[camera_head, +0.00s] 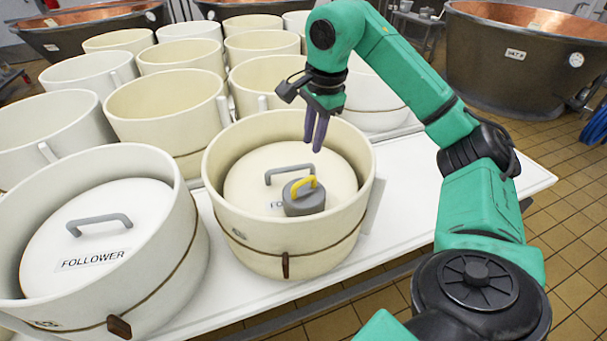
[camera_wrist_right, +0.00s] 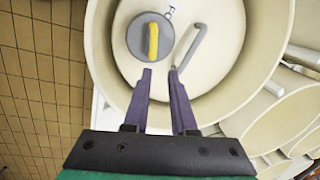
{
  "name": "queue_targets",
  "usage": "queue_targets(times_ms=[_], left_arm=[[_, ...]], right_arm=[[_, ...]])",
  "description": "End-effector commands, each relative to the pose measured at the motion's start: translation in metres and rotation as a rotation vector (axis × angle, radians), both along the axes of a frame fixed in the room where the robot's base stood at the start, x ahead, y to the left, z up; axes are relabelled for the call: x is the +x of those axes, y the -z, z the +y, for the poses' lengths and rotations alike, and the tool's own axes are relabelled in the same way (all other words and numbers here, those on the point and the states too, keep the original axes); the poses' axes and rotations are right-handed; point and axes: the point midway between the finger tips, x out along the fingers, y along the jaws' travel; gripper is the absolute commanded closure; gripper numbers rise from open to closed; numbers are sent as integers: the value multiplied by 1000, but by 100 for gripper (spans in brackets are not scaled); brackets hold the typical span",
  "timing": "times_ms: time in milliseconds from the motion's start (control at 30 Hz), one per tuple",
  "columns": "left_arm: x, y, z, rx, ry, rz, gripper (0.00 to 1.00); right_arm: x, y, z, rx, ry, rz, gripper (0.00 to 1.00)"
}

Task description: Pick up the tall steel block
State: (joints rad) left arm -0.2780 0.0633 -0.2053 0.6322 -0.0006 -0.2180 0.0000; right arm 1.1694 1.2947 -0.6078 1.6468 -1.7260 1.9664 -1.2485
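A round grey steel block (camera_head: 304,203) with a yellow handle (camera_head: 302,187) sits on the pale follower lid (camera_head: 240,187) inside the front middle cream hoop (camera_head: 275,262), beside the lid's grey handle (camera_head: 289,169). The block also shows in the right wrist view (camera_wrist_right: 133,44), with its yellow handle upright there. My right gripper (camera_head: 313,148) hangs above the hoop, fingers pointing down, open and empty. In the right wrist view its two fingertips (camera_wrist_right: 160,71) are apart, with the block just beyond the left one. My left gripper is not in view.
A second hoop (camera_head: 180,275) with a FOLLOWER lid (camera_head: 135,210) stands close at left. Several empty cream hoops (camera_head: 165,113) crowd the white table behind. Bare white table top (camera_head: 420,200) shows at right. Copper vats (camera_head: 510,75) stand at the back.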

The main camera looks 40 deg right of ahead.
Motion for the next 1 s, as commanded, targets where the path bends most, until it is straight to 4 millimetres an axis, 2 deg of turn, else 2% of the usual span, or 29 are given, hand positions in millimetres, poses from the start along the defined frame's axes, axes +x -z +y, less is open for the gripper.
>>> queue_targets(times_ms=[67, 200, 333, 467, 600, 700, 933, 1000], left_arm=[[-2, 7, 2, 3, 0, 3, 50], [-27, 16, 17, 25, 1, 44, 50], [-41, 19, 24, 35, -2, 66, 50], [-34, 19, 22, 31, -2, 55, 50], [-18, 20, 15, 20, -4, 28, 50], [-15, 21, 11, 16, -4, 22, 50], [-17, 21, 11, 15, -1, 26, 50], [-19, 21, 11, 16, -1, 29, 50]], right_arm=[[2, 18, 0, -1, -2, 5, 76], [8, 56, 1, 0, -2, 6, 76], [14, 81, 1, 1, -2, 3, 76], [16, 95, 1, 2, -2, 2, 76], [19, 122, 4, 2, -3, 4, 76], [23, 136, 3, 4, -3, 2, 76], [24, 139, 3, 3, -3, 0, 76], [24, 139, 3, 2, -3, 0, 100]])
